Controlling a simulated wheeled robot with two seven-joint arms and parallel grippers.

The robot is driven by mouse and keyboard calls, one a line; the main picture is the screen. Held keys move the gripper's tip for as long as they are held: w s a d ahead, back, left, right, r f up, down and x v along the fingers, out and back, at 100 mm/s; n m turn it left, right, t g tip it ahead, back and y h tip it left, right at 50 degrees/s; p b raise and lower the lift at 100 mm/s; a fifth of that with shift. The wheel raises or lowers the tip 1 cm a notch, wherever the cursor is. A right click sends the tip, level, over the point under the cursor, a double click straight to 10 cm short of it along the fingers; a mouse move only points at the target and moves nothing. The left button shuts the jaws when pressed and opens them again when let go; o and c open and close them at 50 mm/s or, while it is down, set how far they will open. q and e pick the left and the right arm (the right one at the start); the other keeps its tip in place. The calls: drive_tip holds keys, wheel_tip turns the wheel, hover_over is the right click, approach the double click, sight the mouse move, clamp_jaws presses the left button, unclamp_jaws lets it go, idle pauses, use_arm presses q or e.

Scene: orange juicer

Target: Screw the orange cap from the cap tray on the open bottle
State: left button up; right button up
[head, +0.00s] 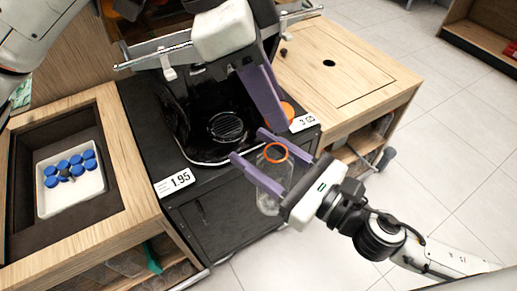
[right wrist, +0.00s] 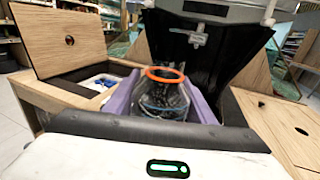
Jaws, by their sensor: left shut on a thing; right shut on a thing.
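The clear open bottle (head: 268,193) has an orange ring at its neck. My right gripper (head: 249,146) is shut on it, one purple finger on each side, in front of the black stand. In the right wrist view the bottle (right wrist: 165,98) stands upright between the fingers, its mouth open. My left gripper (head: 277,118) reaches down from the top, just above and behind the bottle. It is shut on an orange cap (head: 289,111), which is partly hidden by a purple finger. The white cap tray (head: 52,207) at the left holds several blue caps (head: 70,166) and a small dark thing.
The black juicer (head: 215,130) stands behind the bottle, with price tags (head: 175,182) on the front edge of its stand. A wooden counter (head: 345,70) lies to the right and a wooden frame (head: 125,165) surrounds the tray's recess. Open tiled floor (head: 455,130) is at the right.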

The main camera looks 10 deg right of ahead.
sight(277, 146)
idle(0.4)
use_arm(q)
drive_tip(key=shift+f, duration=1.95)
drive_tip(key=shift+f, duration=0.1)
drive_tip(key=shift+f, duration=0.8)
drive_tip(key=shift+f, duration=0.55)
